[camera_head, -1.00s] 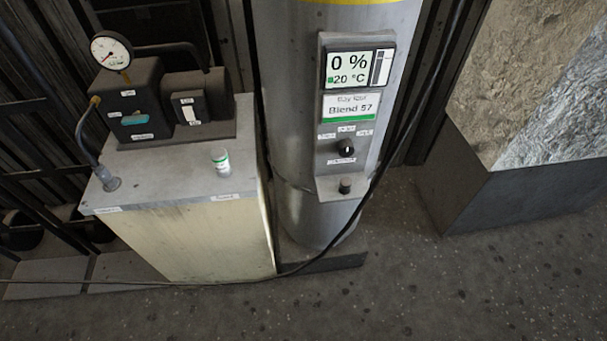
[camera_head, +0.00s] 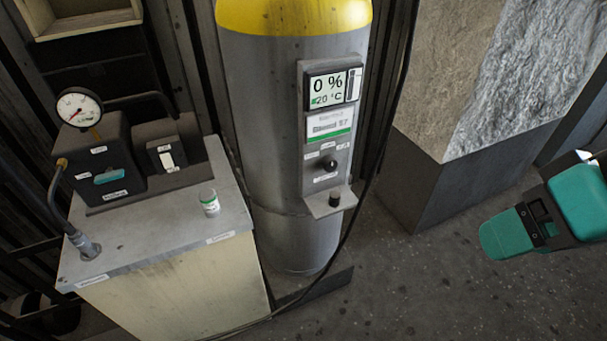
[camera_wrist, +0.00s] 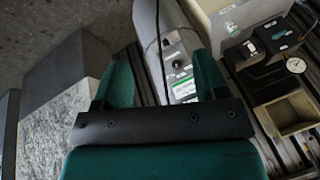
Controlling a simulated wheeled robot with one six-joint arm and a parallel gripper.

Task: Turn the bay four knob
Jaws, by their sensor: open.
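The knob (camera_head: 331,164) is a small black round knob with a white mark on the grey panel (camera_head: 312,181) of a tall cylinder. Small labels sit around it, too blurred to read. A display (camera_head: 333,88) above it reads 0 % and 20 °C, over a white and green card ending in 57. My gripper (camera_head: 500,240) is at the right of the head view, well apart from the panel. In the wrist view my gripper (camera_wrist: 165,85) has its two green fingers spread with nothing between them. The panel (camera_wrist: 180,62) shows beyond the right finger, which partly covers it.
The cylinder (camera_head: 275,105) has a yellow top. A cable hangs beside the panel. A stone block (camera_head: 440,70) stands behind on the right.

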